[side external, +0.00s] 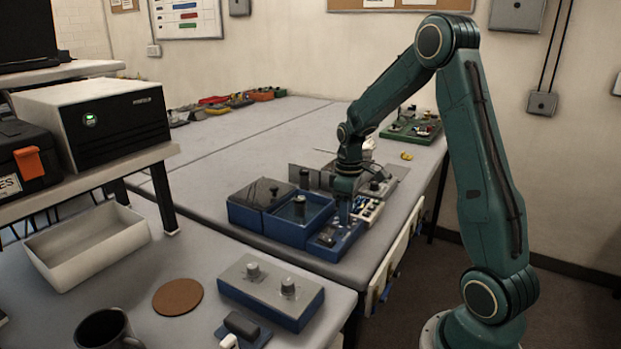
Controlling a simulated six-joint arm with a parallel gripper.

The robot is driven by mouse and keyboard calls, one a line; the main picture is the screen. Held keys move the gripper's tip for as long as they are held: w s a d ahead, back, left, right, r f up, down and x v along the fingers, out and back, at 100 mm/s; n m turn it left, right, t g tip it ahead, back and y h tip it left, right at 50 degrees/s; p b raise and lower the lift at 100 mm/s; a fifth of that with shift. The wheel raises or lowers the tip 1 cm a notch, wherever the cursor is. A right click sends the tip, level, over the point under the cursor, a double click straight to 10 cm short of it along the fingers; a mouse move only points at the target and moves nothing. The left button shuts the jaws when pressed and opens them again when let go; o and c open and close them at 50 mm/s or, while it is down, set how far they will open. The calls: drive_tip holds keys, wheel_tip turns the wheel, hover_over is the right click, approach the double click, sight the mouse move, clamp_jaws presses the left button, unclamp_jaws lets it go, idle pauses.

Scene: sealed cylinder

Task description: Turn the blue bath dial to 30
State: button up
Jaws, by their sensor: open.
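Two blue baths stand side by side near the table's front edge. The left bath (243,217) has a dark top with a small knob. The right bath (290,241) is open on top, with a dark cylinder (299,206) standing in it. A low blue control unit (327,246) sits just to the right of the baths. No dial scale or number can be read at this size, and the gripper covers part of the unit.
A pale panel with small knobs (370,210) lies right beside my gripper.

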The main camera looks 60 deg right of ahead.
drive_tip(key=shift+f, duration=0.15)
drive_tip(key=c, duration=1)
